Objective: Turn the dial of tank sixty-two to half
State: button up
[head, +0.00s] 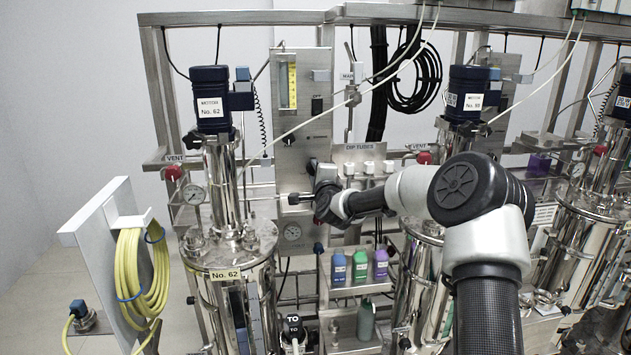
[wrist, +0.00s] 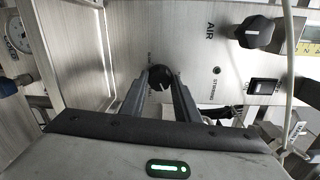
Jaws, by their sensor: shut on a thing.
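In the wrist view a small black dial (wrist: 160,78) sits on that panel between my fingertips. My gripper (wrist: 158,88) is shut on the dial. The dial's pointer setting cannot be read.
A black AIR knob (wrist: 257,33) and a black rocker switch (wrist: 267,90) sit close by on the panel. A thin pale hose (wrist: 290,60) passes near them. Bottles (head: 360,266) stand on a shelf below my arm.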

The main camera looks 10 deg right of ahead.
jog(key=n+b, duration=0.2)
jog(key=n, duration=0.1)
jog(key=n+b, duration=0.2)
jog(key=n, duration=0.1)
jog(key=shift+a+f+h, duration=0.15)
jog(key=shift+h, duration=0.15)
jog(key=n+b, duration=0.3)
jog(key=n, duration=0.3)
jog(key=shift+h, duration=0.3)
jog(key=o, duration=1)
jog(key=shift+o, duration=0.2)
jog(key=shift+s, duration=0.1)
jog(key=s+r, duration=0.1)
jog(key=s, duration=1.6)
jog(key=shift+a+p, duration=0.2)
jog(key=shift+p, duration=0.15)
